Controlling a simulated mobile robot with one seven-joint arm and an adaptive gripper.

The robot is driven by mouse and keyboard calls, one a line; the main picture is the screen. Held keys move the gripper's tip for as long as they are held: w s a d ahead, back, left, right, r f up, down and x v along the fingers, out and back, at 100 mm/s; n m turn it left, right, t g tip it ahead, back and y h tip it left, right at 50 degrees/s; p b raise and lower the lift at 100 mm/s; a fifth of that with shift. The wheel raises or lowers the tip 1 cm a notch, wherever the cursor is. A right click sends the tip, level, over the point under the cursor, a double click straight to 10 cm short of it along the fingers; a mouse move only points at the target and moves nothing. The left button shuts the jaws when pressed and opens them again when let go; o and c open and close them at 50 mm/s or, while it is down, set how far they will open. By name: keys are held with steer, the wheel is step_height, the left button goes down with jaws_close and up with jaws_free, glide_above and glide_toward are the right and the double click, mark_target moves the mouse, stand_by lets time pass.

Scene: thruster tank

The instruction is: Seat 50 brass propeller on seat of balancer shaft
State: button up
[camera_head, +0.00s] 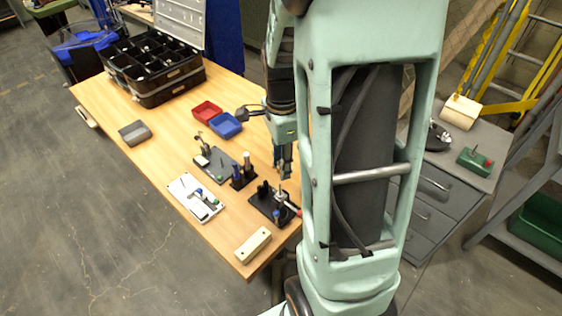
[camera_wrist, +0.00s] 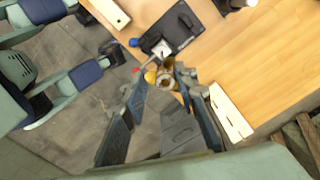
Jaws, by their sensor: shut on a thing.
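My gripper (camera_head: 286,172) points down over the right front part of the wooden table. In the wrist view its two fingers (camera_wrist: 163,82) are shut on the brass propeller (camera_wrist: 167,80), which shows as a small gold, round, lobed piece between the tips. The propeller is too small to make out in the head view. Below the gripper stands a black-based fixture (camera_head: 262,207) with upright posts and a red part, likely the balancer. Its base also shows in the wrist view (camera_wrist: 178,22). I cannot tell the shaft's seat apart or whether the propeller touches it.
Left of the gripper are a white board (camera_head: 183,192), a grey plate (camera_head: 211,172) and a black stand (camera_head: 236,184) with upright pieces. Red (camera_head: 207,108) and blue (camera_head: 229,121) trays lie behind. A cream block (camera_head: 252,246) lies at the front corner.

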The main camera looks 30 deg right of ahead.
steer(key=shift+a+f, duration=0.15)
steer(key=shift+f+b, duration=1.8)
steer(key=shift+f, duration=0.1)
steer(key=shift+r, duration=0.1)
steer(key=shift+f, duration=0.45)
steer(key=shift+f+b, duration=0.35)
steer(key=shift+f, duration=0.05)
steer(key=shift+f, duration=0.3)
steer(key=shift+f+b, duration=0.5)
steer(key=shift+f, duration=0.1)
